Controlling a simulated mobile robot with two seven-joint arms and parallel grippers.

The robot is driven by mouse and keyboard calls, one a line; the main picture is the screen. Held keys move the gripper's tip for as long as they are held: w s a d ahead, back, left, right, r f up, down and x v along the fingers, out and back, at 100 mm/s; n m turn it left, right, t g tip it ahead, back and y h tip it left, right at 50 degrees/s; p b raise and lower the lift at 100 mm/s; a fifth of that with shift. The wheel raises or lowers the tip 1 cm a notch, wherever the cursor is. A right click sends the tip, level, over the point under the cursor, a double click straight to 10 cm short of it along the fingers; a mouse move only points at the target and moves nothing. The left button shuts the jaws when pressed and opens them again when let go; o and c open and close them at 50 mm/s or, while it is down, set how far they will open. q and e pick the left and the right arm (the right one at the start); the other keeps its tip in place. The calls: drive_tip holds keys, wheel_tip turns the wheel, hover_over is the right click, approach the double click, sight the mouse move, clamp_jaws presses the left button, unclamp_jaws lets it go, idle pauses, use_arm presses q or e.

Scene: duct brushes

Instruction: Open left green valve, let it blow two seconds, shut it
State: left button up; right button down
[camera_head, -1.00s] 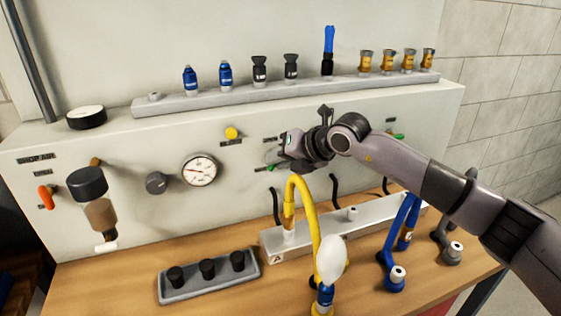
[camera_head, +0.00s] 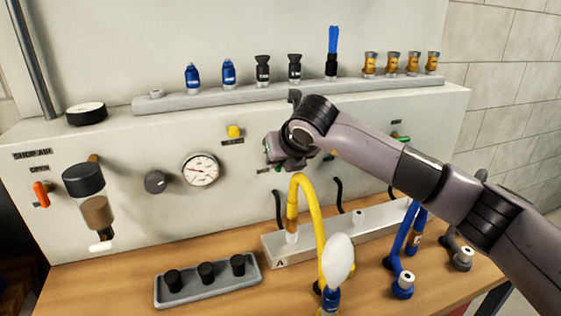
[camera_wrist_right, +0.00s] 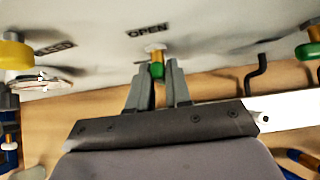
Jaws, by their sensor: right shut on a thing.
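My right gripper (camera_head: 272,150) is at the front panel, at the left green valve, which it mostly hides in the head view. In the right wrist view the left green valve's handle (camera_wrist_right: 157,71) is between the two fingers of my right gripper (camera_wrist_right: 158,82), and they are shut on it. A brass stem shows behind the handle, under an OPEN label (camera_wrist_right: 147,30). The right green valve (camera_head: 399,138) is on the panel behind my right arm; its green handle also shows at the right of the wrist view (camera_wrist_right: 308,50). My left gripper is in no view.
A pressure gauge (camera_head: 200,170) and a yellow knob (camera_head: 234,131) are left of the gripper. Blue hoses (camera_head: 398,262) lie under my forearm. A rack of fittings (camera_head: 290,93) runs along the top.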

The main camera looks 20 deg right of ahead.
drive_tip(key=shift+f, duration=0.1)
drive_tip(key=c, duration=1.1)
unclamp_jaws()
drive_tip(key=shift+c, duration=0.2)
drive_tip(key=b+v, duration=0.1)
drive_tip(key=v, duration=0.6)
drive_tip(key=shift+b, duration=0.3)
drive_tip(key=shift+s, duration=0.1)
drive_tip(key=shift+s, duration=0.1)
